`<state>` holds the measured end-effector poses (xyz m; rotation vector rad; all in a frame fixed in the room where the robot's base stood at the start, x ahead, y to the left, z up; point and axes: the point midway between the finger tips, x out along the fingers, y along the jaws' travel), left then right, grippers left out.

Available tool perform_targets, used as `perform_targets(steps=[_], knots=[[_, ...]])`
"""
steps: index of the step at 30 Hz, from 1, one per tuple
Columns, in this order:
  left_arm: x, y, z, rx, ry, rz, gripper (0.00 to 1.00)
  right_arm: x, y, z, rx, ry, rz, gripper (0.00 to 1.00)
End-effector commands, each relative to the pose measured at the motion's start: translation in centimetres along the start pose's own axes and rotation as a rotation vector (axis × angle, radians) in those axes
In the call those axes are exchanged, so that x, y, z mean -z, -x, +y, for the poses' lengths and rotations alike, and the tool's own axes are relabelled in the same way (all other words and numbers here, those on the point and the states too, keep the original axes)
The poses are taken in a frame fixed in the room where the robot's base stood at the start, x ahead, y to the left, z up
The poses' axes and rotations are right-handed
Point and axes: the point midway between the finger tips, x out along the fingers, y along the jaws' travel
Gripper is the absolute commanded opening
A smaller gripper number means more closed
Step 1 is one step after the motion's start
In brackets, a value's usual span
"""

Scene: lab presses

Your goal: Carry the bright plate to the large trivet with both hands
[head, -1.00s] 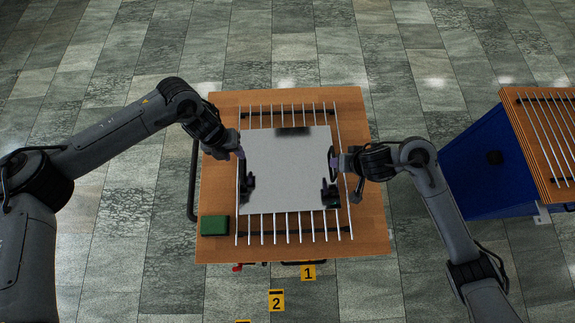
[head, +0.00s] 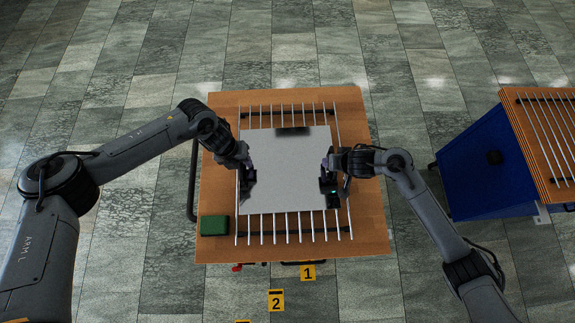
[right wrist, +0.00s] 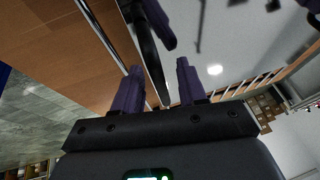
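The bright plate (head: 288,180) is a pale square sheet lying on a rack of metal rods (head: 288,227) on a wooden-topped table. It has dark handle fittings at its left and right sides. My left gripper (head: 248,167) is at the left handle, and the arm hides whether its fingers are apart. My right gripper (head: 326,166) is at the right handle. In the right wrist view its purple fingers (right wrist: 158,80) are apart, with the dark handle bar (right wrist: 152,55) between them and a gap beside it. I cannot tell which rod rack is the large trivet.
A second rod rack (head: 545,125) sits on a wooden top over a blue cabinet (head: 490,165) at the right. A green box (head: 214,225) is at the table's front left corner. Tiled floor separates the two stands. Yellow numbered markers lie in front of the table.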

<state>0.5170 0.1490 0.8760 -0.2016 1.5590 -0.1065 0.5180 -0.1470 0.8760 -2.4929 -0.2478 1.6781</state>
Motion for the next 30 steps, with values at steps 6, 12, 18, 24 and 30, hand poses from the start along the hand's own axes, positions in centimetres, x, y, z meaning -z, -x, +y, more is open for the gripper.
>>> perform_targets(steps=[6,12,18,24,30], knots=[[0.00,0.01,0.01,0.000,0.000,0.000,0.02,0.00,0.02,0.00,0.000,0.000,0.000,0.07],[0.00,0.03,0.01,0.000,0.000,0.000,0.00,0.00,0.03,0.00,0.000,0.000,0.000,0.00],[-0.01,0.04,0.02,0.000,0.000,0.000,0.00,0.00,0.03,0.01,0.000,0.000,0.000,0.00],[-0.01,0.05,0.02,0.000,0.001,0.000,0.00,0.00,0.04,0.02,0.000,0.000,0.000,0.00],[-0.02,0.06,0.02,0.000,0.001,0.000,0.00,0.00,0.04,0.02,0.000,0.000,0.000,0.00]])
